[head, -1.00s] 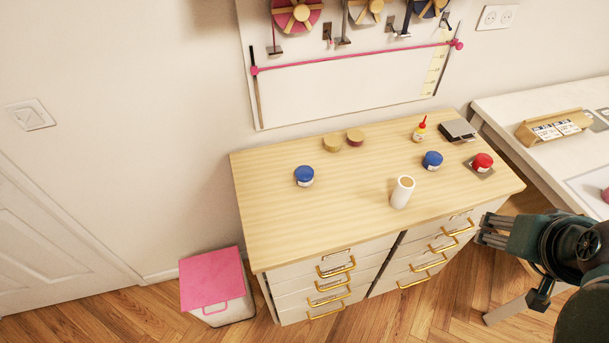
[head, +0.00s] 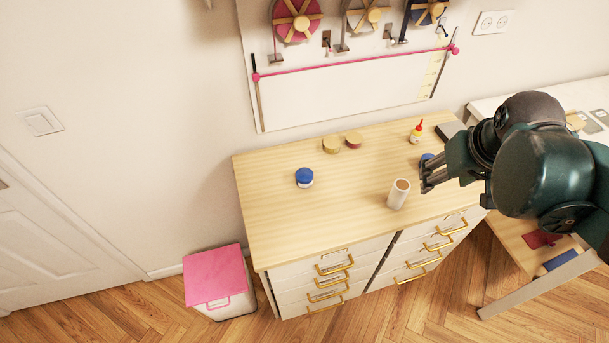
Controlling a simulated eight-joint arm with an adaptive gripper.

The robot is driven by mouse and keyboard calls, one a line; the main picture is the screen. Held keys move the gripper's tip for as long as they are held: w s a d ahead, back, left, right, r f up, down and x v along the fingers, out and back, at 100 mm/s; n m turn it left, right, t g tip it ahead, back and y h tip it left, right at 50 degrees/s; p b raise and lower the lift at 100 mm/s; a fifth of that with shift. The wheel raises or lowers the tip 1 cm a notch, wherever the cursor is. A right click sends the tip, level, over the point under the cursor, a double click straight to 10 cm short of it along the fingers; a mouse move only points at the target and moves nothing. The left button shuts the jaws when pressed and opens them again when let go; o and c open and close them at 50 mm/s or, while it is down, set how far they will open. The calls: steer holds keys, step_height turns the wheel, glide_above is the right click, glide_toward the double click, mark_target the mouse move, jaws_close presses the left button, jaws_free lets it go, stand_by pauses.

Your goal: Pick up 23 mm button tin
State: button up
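Several small round tins stand on the wooden cabinet top (head: 270,220); their labels are too small to read, so I cannot tell which is the 23 mm one. A blue-lidded tin (head: 304,178) stands left of centre. Another blue-lidded tin (head: 427,157) is mostly hidden behind my gripper (head: 424,178). The red-lidded tin seen earlier is hidden by my arm. A tan-lidded tin (head: 331,145) and a tan and dark red tin (head: 353,140) stand at the back. My gripper points left above the cabinet's right part; its finger opening is unclear, and nothing shows in it.
A small red-tipped bottle (head: 416,133) and a dark flat object (head: 447,132) are at the back right. A pink-lidded bin (head: 215,275) stands on the floor. The cabinet's front left is clear.

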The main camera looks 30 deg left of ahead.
steer(key=w+a+n+g+p, duration=0.1)
steer(key=w+a+n+p, duration=0.15)
steer(key=a, duration=0.75)
steer(key=n+g+h+p, duration=0.1)
steer(key=n+g+p, duration=0.2)
steer(key=n+p, duration=0.3)
glide_above(305, 174)
steer(key=f, duration=1.2)
steer(key=shift+w+d, duration=0.2)
steer(key=shift+w, duration=0.15)
steer(key=shift+s+a+f+n, duration=0.15)
steer(key=shift+a+f+n, duration=0.1)
steer(key=shift+f, duration=1.3)
steer(key=shift+f, duration=0.1)
steer(key=shift+s+f+b, duration=0.2)
steer(key=shift+f+b, duration=0.15)
steer(key=shift+f, duration=2.2)
steer(key=shift+c, duration=0.7)
